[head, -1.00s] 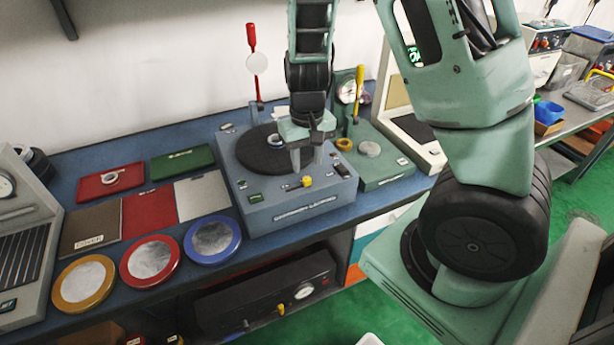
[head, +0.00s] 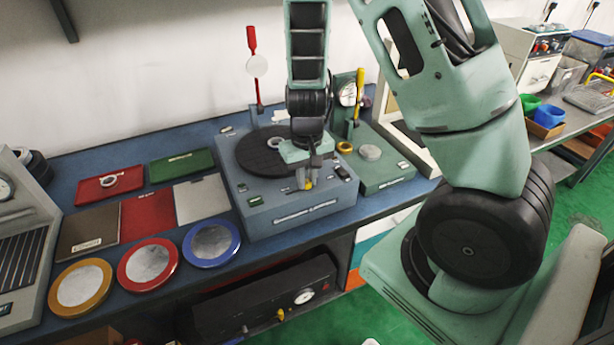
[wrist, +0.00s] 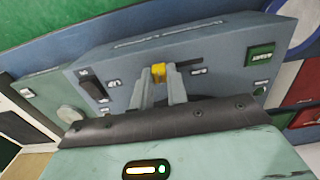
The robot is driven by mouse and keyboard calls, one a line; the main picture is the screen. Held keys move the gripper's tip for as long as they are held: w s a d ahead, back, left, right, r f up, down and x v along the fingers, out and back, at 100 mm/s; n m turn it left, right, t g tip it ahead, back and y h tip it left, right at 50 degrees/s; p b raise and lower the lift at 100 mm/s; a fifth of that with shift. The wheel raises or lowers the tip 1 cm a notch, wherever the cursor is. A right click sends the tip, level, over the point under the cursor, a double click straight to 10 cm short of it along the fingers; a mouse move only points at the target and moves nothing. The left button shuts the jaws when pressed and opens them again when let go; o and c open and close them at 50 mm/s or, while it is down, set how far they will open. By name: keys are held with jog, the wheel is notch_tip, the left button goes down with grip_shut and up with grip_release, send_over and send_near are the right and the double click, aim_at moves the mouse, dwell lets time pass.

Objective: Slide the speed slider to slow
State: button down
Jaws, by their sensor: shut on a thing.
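The speed slider's small yellow knob (head: 309,184) is on the top of the grey turntable machine (head: 300,213), near its front edge. In the wrist view the knob (wrist: 158,70) sits between the two fingertips. My gripper (head: 307,178) points down and is shut on the knob; it also shows in the wrist view (wrist: 159,78). A dark slot (wrist: 188,64) runs from the knob to the right in the wrist view. Small white labels (wrist: 198,72) lie near the slot's two ends, too small to read. My gripper hides part of the black turntable disc (head: 256,152).
A green button (wrist: 260,55) and a black switch (wrist: 92,86) flank the slider on the machine's top. A green machine (head: 385,175) with a yellow-handled lever stands to the right. Round pads (head: 211,239) and flat plates lie on the bench to the left.

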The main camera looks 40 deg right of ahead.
aim_at(286, 194)
jog(key=a+p, duration=0.1)
jog(key=a, duration=0.1)
jog(key=w+a, duration=0.1)
jog(key=a, duration=0.1)
jog(key=shift+w+a+r+p, duration=0.1)
jog(key=shift+w+r+p, duration=0.05)
jog(key=shift+p, duration=0.2)
jog(key=shift+w+a, duration=0.15)
jog(key=shift+a, duration=0.3)
jog(key=c, duration=1.4)
grip_release()
jog(key=shift+a, duration=0.1)
jog(key=shift+o, duration=0.2)
notch_tip(286, 194, up, 17)
jog(key=p, duration=0.1)
jog(key=shift+p, duration=0.3)
